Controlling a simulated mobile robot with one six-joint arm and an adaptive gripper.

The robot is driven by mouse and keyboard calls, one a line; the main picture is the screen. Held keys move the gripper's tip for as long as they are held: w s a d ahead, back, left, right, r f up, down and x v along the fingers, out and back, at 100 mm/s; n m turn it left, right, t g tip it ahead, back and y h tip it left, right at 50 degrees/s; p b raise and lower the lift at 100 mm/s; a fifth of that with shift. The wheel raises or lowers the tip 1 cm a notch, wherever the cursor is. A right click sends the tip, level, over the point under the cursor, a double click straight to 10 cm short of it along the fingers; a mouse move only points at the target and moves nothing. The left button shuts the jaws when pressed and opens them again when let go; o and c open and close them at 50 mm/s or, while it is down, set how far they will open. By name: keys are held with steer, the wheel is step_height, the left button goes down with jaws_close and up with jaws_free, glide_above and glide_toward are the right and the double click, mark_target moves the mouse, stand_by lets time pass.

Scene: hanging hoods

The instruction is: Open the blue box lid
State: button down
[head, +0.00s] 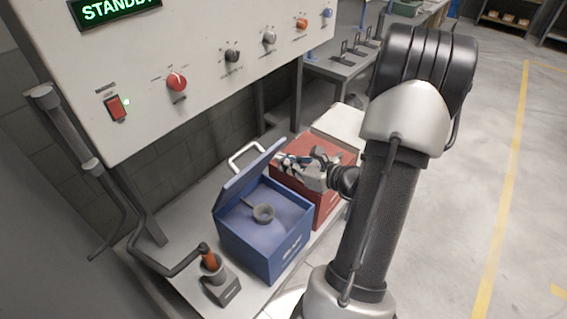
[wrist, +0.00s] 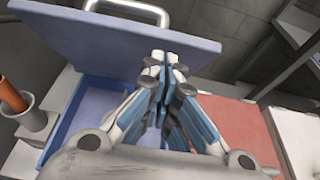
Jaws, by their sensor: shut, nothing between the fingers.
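The blue box (head: 262,249) stands on the bench in the head view. Its lid (head: 241,183) is raised and leans up at the back left, with the white handle (head: 245,156) at its top edge. Inside the box lies a grey ring-shaped object with a handle (head: 262,212). My gripper (head: 284,160) is shut and empty, beside the lid's right end and above the red box. In the wrist view the shut fingers (wrist: 165,62) appear in front of the raised lid (wrist: 125,42); I cannot tell whether they touch it.
A red box (head: 322,205) stands right of the blue box, with a white box (head: 340,122) beyond it. A holder with an orange-handled tool (head: 222,287) stands at the front left. A control panel (head: 205,50) hangs above the bench. Open floor lies to the right.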

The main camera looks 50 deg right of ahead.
steer(key=shift+w+r, duration=0.2)
steer(key=shift+w, duration=0.25)
steer(key=shift+w+r, duration=0.1)
steer(key=shift+r, duration=0.1)
steer(key=w+r+p, duration=0.1)
steer(key=w+p, duration=0.1)
steer(key=w+r+g+p, duration=0.1)
steer(key=w, duration=0.1)
steer(key=w+r+g+p, duration=0.1)
steer(key=p, duration=0.1)
steer(key=shift+w+a+r+p, duration=0.2)
steer(key=shift+w+a+p, duration=0.1)
steer(key=shift+w, duration=0.35)
